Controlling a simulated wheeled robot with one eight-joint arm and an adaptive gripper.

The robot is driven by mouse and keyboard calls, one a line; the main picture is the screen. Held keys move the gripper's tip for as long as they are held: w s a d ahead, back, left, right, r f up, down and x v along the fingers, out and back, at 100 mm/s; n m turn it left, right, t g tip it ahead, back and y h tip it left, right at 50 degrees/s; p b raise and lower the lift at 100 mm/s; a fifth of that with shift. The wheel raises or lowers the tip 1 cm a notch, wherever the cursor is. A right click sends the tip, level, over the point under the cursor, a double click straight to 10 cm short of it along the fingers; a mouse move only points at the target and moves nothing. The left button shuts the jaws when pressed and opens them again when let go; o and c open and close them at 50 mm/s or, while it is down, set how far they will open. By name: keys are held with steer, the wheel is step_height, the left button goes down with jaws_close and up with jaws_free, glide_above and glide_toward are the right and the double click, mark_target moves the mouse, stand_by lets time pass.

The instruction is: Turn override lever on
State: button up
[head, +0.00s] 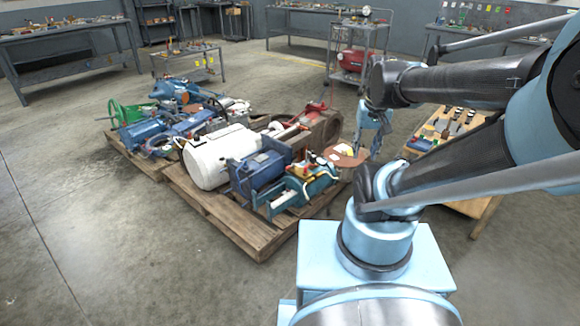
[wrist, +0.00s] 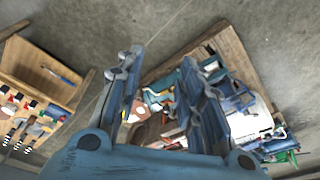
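My gripper (wrist: 168,72) is open in the wrist view, its two blue fingers apart with nothing between their tips. In the head view part of my gripper (head: 371,128) shows below the arm, right of the pallet. Several machines sit on the pallet, among them a teal machine (head: 309,183) with yellow parts and a small red-topped part (head: 309,156), which I cannot surely call the override lever. In the wrist view the teal machine (wrist: 190,78) lies beyond the fingers, partly hidden by the right one. No part is clearly readable as the override lever.
The wooden pallet (head: 258,244) also bears a white tank (head: 209,158) and a blue motor (head: 262,170). A wooden bench with tools (wrist: 45,75) stands on the right in the head view. A cart (head: 351,55) stands behind. The floor in front is clear.

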steer(key=w+a+r+m, duration=0.1)
steer(key=w+a+r, duration=0.1)
steer(key=w, duration=0.5)
steer(key=w+a+r+m, duration=0.1)
steer(key=w+a+r, duration=0.1)
steer(key=w, duration=0.6)
steer(key=m+g, duration=0.1)
steer(key=m, duration=0.5)
glide_above(290, 167)
steer(key=d, duration=0.1)
step_height(290, 167, down, 28)
steer(key=f, duration=0.1)
steer(key=shift+y, duration=0.4)
steer(key=f, duration=1)
steer(key=a+f, duration=0.1)
steer(key=f, duration=0.5)
steer(key=shift+w, duration=0.3)
steer(key=shift+c, duration=0.6)
jaws_close()
